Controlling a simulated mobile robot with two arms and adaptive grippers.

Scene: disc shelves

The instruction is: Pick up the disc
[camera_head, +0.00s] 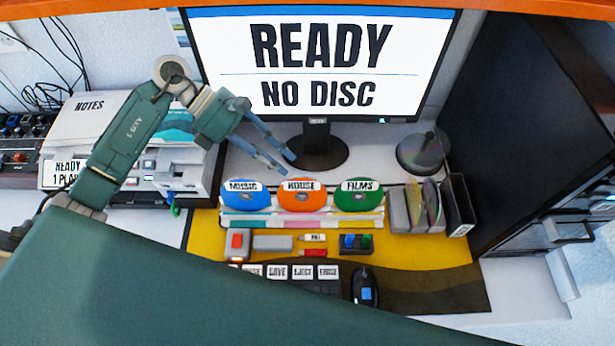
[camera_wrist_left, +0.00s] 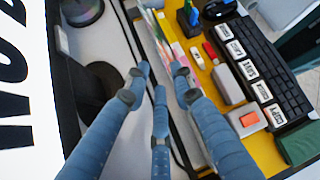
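Three labelled discs stand side by side in a low rack (camera_head: 300,221) in the head view: a blue MUSIC disc (camera_head: 246,201), an orange HOUSE disc (camera_head: 301,202) and a green FILMS disc (camera_head: 359,202). My left gripper (camera_head: 286,164) hangs above and behind the rack, near the blue and orange discs, apart from them. Its blue fingers are spread with nothing between them. The wrist view shows the open fingers (camera_wrist_left: 163,80) beside the rack's coloured edge (camera_wrist_left: 178,42); the disc labels cannot be read there. My right gripper is not in view.
A monitor (camera_head: 318,65) reading "READY NO DISC" stands behind. A holder with more discs (camera_head: 425,205) is to the right, a dark cabinet (camera_head: 525,130) beyond it. A disc player (camera_head: 180,172) is at left. Keyboard (camera_head: 303,285) and mouse (camera_head: 365,286) lie in front.

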